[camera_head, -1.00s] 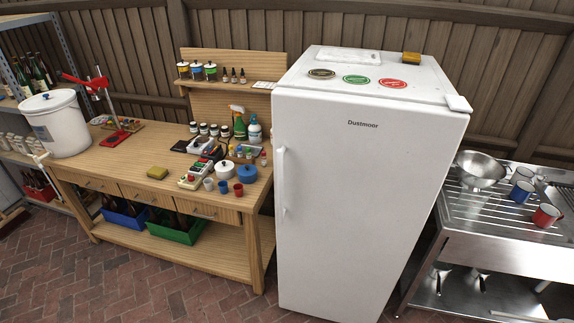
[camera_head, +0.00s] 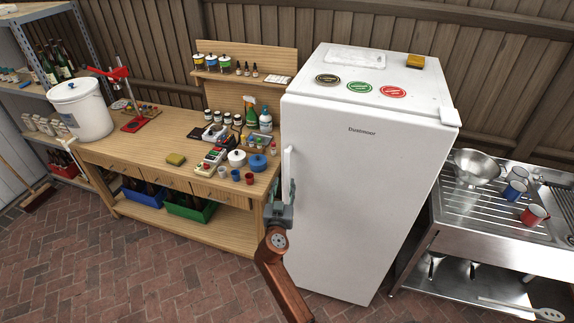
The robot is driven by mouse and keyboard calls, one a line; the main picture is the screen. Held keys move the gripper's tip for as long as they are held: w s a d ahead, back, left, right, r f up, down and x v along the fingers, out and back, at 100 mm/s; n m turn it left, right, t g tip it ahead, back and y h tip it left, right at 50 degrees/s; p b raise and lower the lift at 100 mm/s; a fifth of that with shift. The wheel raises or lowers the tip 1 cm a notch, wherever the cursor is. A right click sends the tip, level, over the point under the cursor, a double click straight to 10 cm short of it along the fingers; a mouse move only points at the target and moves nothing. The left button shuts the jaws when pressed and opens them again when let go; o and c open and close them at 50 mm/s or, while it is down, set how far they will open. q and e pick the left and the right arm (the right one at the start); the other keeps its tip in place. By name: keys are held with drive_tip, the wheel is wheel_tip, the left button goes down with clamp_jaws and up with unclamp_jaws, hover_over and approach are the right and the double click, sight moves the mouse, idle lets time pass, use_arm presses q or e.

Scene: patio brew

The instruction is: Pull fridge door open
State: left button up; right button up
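The white fridge (camera_head: 365,190) stands upright in the middle of the head view, with its door (camera_head: 350,210) flush with the body. The door's vertical white handle (camera_head: 288,163) is on its left edge. My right gripper (camera_head: 282,190) is at the lower part of the handle, its fingers pointing up and overlapping the handle in the picture. The lower end of the handle is hidden by the gripper. I cannot tell whether the fingers touch the handle or close on it. My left gripper is not in view.
A wooden workbench (camera_head: 160,148) with bottles, pots and cups stands close to the fridge's left. A steel sink unit (camera_head: 480,240) with a colander (camera_head: 476,167) and mugs stands to the right. The brick floor (camera_head: 130,270) in front is clear.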

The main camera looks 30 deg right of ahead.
sight(287, 170)
drive_tip(key=shift+w+d+r, duration=0.15)
drive_tip(key=shift+d+r, duration=0.1)
drive_tip(key=shift+r, duration=0.2)
drive_tip(key=shift+w+d+r, duration=0.15)
drive_tip(key=shift+d+r, duration=0.05)
drive_tip(key=shift+r, duration=0.25)
drive_tip(key=p+x, duration=0.1)
drive_tip(key=x, duration=0.4)
drive_tip(key=shift+w+p, duration=0.15)
drive_tip(key=shift+p, duration=0.2)
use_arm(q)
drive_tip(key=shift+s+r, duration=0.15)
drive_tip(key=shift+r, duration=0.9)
use_arm(e)
drive_tip(key=shift+x, duration=0.75)
drive_tip(key=shift+f, duration=0.15)
drive_tip(key=shift+c, duration=0.3)
clamp_jaws()
